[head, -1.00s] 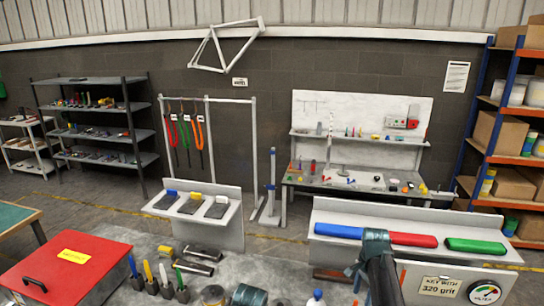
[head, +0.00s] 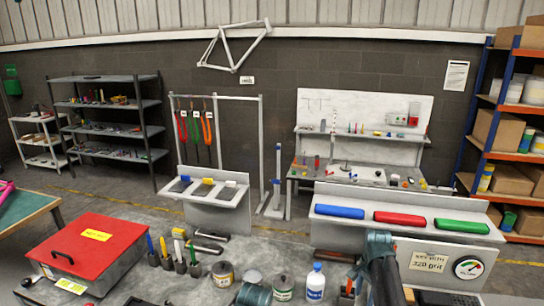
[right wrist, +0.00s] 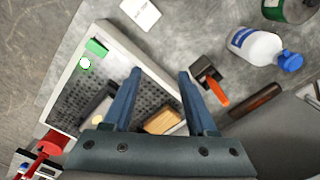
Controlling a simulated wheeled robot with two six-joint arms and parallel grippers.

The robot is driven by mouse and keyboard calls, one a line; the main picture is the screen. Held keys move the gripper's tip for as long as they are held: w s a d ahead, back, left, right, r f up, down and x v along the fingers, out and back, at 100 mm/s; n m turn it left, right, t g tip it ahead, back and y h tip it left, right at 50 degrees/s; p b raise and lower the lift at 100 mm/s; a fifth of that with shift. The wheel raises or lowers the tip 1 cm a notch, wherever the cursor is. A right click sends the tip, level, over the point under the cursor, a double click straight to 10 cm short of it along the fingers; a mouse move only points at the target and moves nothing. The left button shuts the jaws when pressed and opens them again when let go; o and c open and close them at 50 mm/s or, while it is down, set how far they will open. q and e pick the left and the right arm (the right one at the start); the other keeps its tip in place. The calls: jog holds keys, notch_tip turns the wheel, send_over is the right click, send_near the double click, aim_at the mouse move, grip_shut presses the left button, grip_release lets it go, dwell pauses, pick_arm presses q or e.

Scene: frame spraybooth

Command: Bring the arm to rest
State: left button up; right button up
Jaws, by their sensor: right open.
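My right gripper (right wrist: 160,74) is open in the right wrist view, its two blue fingers apart. I see nothing held between them. It is above a light-rimmed tray (right wrist: 63,74) with a dark perforated floor. In the head view, a dark arm link with a teal joint (head: 378,246) of mine rises from the bottom edge, in front of the grey panel with the gauge. My right gripper is not clearly visible there. My left gripper is not in view.
Near the right fingers are an orange-handled tool (right wrist: 216,90), a white bottle (right wrist: 256,46) and a wooden block (right wrist: 162,121). In the head view, a red-lidded box (head: 88,244) is at left. A grey ledge (head: 400,225) holds blue, red and green bars.

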pick_arm(q)
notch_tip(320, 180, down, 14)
jog(key=b, duration=1.3)
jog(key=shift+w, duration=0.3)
pick_arm(e)
jog(key=s+a+f+n, duration=0.7)
jog(key=s+a+n, duration=0.1)
jog(key=a, duration=0.3)
jog(key=s+a+f+n+h, duration=0.1)
jog(key=s+a+f+n, duration=0.5)
jog(key=s+a+n, duration=0.3)
jog(key=s+a, duration=0.1)
jog(key=a, duration=0.2)
jog(key=shift+f, duration=0.35)
